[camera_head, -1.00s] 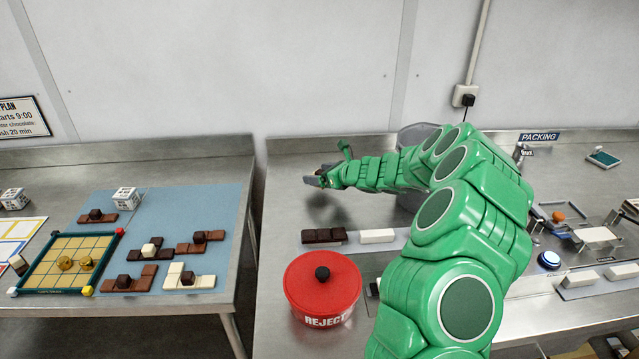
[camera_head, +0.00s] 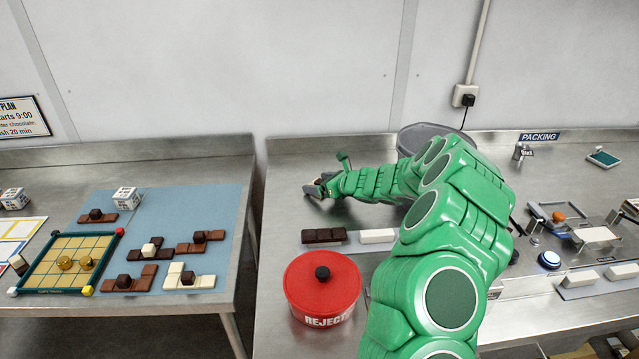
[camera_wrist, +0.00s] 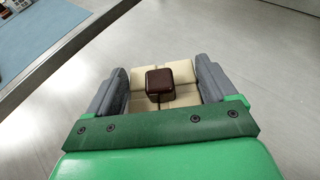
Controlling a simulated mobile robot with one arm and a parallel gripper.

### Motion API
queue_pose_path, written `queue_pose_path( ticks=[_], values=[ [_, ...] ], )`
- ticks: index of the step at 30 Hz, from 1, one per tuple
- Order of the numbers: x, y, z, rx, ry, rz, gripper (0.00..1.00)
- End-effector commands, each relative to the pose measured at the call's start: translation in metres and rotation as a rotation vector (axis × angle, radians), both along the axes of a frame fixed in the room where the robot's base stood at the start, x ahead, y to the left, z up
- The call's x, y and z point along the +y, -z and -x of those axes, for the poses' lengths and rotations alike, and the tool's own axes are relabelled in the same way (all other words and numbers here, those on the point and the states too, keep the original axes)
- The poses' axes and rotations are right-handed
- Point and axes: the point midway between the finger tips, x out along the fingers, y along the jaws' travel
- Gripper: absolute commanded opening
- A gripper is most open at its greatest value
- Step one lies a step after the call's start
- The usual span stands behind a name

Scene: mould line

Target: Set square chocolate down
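The square chocolate (camera_wrist: 180,68) is cream with a dark brown cube-shaped knob on top. It lies between the two grey fingers of my gripper (camera_wrist: 161,67) in the wrist view, with a finger against each side. My gripper (camera_head: 314,188) in the head view is low over the bare back left of the middle steel table (camera_head: 290,158). The chocolate is hidden there behind the fingers. I cannot tell whether its underside touches the steel.
A dark bar (camera_head: 324,236) and a white bar (camera_head: 377,236) lie in front of my arm. A red lidded REJECT tub (camera_head: 322,290) stands nearer. A gap separates the left table, with its blue mat (camera_head: 215,205) and several chocolate pieces. Steel around my gripper is clear.

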Motion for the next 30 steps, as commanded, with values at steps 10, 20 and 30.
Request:
queue_pose_path(
  ticks=[10, 20, 30],
  values=[
    [0.0, -0.001, 0.0, 0.0, 0.001, 0.0, 1.0],
    [-0.02, -0.015, 0.018, -0.001, 0.004, -0.002, 1.0],
    [-0.052, -0.034, 0.05, -0.002, 0.003, -0.001, 1.0]
  ],
)
